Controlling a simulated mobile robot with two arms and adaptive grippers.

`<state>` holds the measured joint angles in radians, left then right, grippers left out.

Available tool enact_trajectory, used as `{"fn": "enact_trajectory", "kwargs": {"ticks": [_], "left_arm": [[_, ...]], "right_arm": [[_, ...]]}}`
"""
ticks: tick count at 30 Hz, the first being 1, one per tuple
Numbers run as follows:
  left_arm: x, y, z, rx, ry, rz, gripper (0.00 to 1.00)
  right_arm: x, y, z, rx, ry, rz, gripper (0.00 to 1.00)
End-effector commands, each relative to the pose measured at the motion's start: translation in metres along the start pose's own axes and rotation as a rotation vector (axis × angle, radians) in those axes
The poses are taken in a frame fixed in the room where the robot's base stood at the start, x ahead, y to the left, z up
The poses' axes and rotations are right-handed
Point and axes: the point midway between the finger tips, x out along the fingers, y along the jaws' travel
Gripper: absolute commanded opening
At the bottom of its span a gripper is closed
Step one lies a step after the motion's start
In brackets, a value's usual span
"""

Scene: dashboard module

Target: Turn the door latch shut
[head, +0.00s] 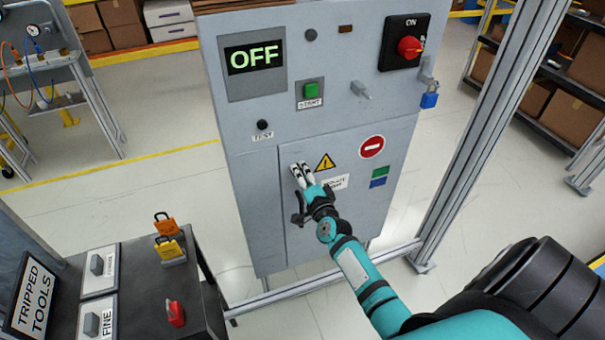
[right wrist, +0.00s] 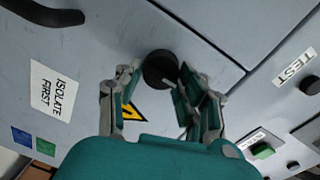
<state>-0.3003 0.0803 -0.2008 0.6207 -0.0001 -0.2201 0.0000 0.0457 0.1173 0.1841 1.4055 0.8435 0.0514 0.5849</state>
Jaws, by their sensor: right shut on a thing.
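The grey cabinet door (head: 352,218) is in the lower part of the cabinet and looks flush with its frame. The door latch, a round black knob (right wrist: 160,69), sits near the door's upper corner in the right wrist view. My right gripper (head: 300,173) is at that corner, its fingers shut on the latch from both sides; in the right wrist view the fingertips (right wrist: 157,78) flank the knob. The gripper hides the latch in the head view. A black door handle (right wrist: 45,12) shows in the right wrist view. My left gripper is not in view.
The cabinet's display (head: 254,57) reads OFF. A red rotary switch (head: 409,47) and a blue padlock (head: 429,100) are at upper right. A dark table (head: 190,283) with yellow padlocks (head: 168,237) stands at lower left. A metal post (head: 487,130) rises right of the cabinet.

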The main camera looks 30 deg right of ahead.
Motion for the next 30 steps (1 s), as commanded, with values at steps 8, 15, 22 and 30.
{"fn": "enact_trajectory", "kwargs": {"ticks": [8,15,22,30], "left_arm": [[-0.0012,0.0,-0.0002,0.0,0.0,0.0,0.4],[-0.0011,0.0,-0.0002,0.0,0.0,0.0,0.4],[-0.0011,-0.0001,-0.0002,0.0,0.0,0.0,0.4],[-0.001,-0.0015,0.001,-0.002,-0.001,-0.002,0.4]], "right_arm": [[-0.0001,0.0005,0.0007,-0.027,0.0,0.002,0.06],[-0.0001,0.0006,0.0007,-0.027,0.0,0.002,0.06],[-0.0001,0.0004,0.0006,-0.026,0.001,0.001,0.61],[-0.0008,0.0003,0.0005,-0.025,0.001,0.001,0.61]]}}
